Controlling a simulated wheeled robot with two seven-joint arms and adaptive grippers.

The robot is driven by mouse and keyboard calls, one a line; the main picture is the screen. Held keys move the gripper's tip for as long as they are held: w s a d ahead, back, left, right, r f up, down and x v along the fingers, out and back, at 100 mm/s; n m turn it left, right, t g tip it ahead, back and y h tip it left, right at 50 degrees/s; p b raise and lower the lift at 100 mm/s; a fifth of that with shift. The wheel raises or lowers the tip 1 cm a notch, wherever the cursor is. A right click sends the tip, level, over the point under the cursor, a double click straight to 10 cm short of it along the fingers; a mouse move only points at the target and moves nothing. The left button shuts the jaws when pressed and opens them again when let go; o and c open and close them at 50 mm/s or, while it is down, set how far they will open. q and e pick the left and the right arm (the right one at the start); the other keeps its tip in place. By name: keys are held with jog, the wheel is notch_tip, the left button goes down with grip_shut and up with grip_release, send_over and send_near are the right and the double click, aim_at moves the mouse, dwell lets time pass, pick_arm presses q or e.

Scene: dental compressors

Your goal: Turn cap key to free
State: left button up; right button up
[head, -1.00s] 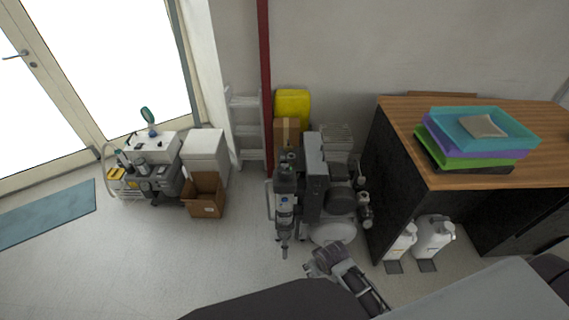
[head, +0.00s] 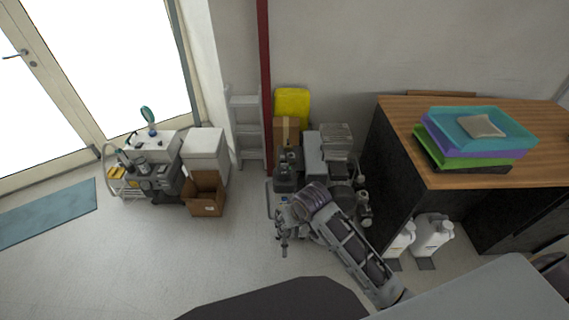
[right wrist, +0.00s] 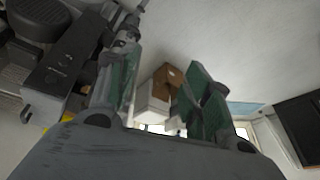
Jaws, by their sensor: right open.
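The compressor unit (head: 315,150) stands against the wall, left of the wooden-topped desk. My right arm reaches over its front, and my right gripper (head: 281,226) is at the lower front of the grey upright cylinder unit (head: 287,180), hiding most of it. In the right wrist view my right gripper (right wrist: 160,90) is open, its two green-padded fingers apart with nothing seen held between them. A grey cylindrical part (right wrist: 127,33) with a narrow tip shows just beyond the left finger; I cannot tell whether they touch. I cannot make out the cap key. My left gripper is out of view.
The desk (head: 395,125) with stacked trays (head: 480,135) is close on the right, white jugs (head: 432,237) below it. A cardboard box (head: 205,197), white cabinet (head: 203,152) and dental cart (head: 150,170) stand left. The floor between is clear.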

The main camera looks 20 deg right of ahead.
jog(key=w+d+r+m+h, duration=0.1)
jog(key=w+d+r+m, duration=0.1)
jog(key=w+r, duration=0.4)
jog(key=w+d+r+m+h, duration=0.1)
jog(key=w+r, duration=0.4)
jog(key=w, duration=1.1)
jog(key=shift+w+d+r+m+h, duration=0.2)
jog(key=shift+d+r+m+h, duration=0.15)
jog(key=shift+d+m, duration=0.5)
jog(key=shift+f, duration=0.15)
send_over(284, 164)
jog(key=s, duration=0.2)
jog(key=f, duration=0.8)
jog(key=shift+s+a+f, duration=0.15)
jog(key=shift+a+f, duration=0.1)
jog(key=shift+x, duration=2.1)
